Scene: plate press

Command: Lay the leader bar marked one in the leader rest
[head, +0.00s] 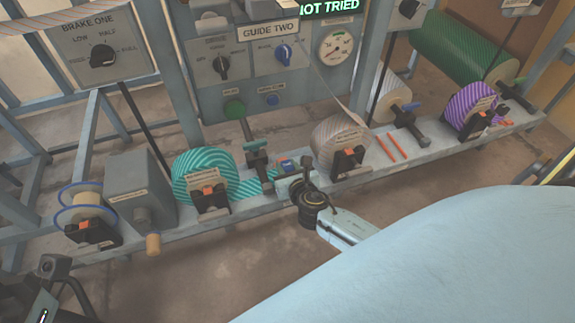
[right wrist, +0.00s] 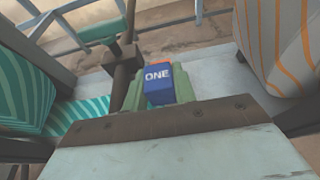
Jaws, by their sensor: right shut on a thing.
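The leader bar (right wrist: 158,82) is blue, with ONE in white on its end, and has a bit of orange behind it. My right gripper (right wrist: 155,90) is shut on it, with green jaws on both sides of the bar. In the head view the bar (head: 287,165) shows small and blue at the tip of my right gripper (head: 291,172), over the long grey shelf (head: 350,182) between the teal roll and the pale striped roll. I cannot pick out the leader rest for certain. A dark part of my left arm shows at the lower left; its jaws are unclear.
A teal striped roll (head: 198,165) stands left of my right gripper, its striped web lying on the shelf. A dark upright post (head: 255,158) stands close by. A pale striped roll (head: 337,133) is to the right. Orange sticks (head: 391,146) lie beyond it.

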